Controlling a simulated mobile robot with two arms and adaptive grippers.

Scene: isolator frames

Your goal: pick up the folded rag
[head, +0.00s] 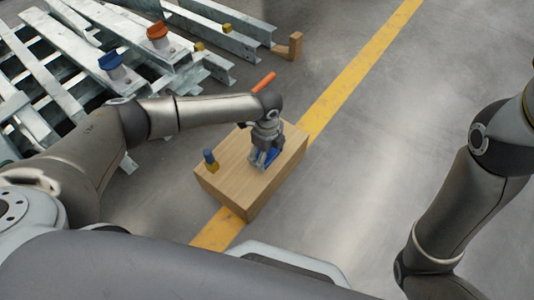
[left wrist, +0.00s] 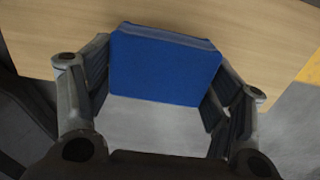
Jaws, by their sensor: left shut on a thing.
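The folded rag (left wrist: 165,70) is a blue, flat-sided block between the two fingers of my left gripper in the left wrist view. In the head view, only a little blue of the rag (head: 270,154) shows beside the fingers. My left gripper (head: 262,158) points down over the top of the wooden box (head: 224,180) and is shut on the rag. From these views I cannot tell whether the rag still touches the box top. My right arm shows at the right of the head view, but its gripper is out of the picture.
An orange stick-like thing (head: 263,82) shows behind my left wrist. Metal beams (head: 205,32) lie at the upper left. A yellow floor line (head: 352,70) passes the box; floor to the right is clear.

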